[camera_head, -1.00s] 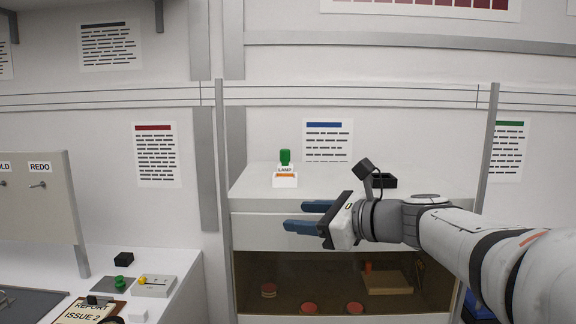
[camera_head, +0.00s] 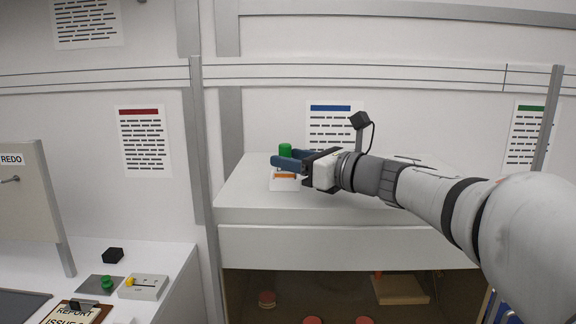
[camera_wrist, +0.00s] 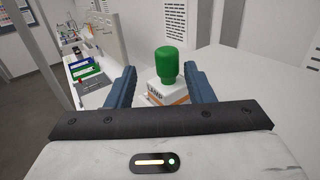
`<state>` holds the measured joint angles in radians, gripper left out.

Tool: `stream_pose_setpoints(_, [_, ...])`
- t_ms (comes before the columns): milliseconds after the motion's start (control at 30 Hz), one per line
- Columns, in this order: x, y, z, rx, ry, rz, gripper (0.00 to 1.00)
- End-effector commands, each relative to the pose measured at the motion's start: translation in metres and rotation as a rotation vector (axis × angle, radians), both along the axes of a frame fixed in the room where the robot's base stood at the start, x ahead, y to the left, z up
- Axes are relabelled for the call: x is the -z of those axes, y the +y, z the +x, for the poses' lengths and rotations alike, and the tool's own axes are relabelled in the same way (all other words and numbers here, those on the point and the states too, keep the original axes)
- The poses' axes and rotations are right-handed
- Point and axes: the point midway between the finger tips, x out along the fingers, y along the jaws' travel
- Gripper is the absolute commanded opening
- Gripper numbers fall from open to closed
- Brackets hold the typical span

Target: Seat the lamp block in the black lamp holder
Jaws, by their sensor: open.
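The lamp block is a green knob (camera_head: 285,149) above a white base (camera_head: 283,184) labelled LAMP with an orange stripe. It stands upright on the cabinet top. It also shows in the wrist view (camera_wrist: 168,65), between my fingers. My gripper (camera_head: 284,158) is open, with its blue fingers level with the lower knob. In the wrist view my gripper (camera_wrist: 161,72) has one finger on each side of the block, with visible gaps. No black holder shows on the cabinet top now; my arm covers the area where a black open box showed earlier.
The cabinet top (camera_head: 245,200) is clear at the front left. A wall with posted sheets (camera_head: 145,142) rises behind. A lower bench at left holds a small black block (camera_head: 113,255), a switch box (camera_head: 144,287) and a clipboard. Below the top is an open shelf with red discs.

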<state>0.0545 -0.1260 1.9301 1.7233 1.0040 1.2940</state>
Motion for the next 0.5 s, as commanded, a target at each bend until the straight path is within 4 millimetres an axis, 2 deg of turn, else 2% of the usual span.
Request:
stream_pose_setpoints(200, [-0.014,0.017,0.022,0.008,0.001,0.0,0.48])
stream_pose_setpoints(333, [-0.012,0.028,0.033,0.013,0.0,0.0,0.48])
stream_pose_setpoints(500, [-0.01,0.031,0.038,0.018,0.0,-0.001,0.48])
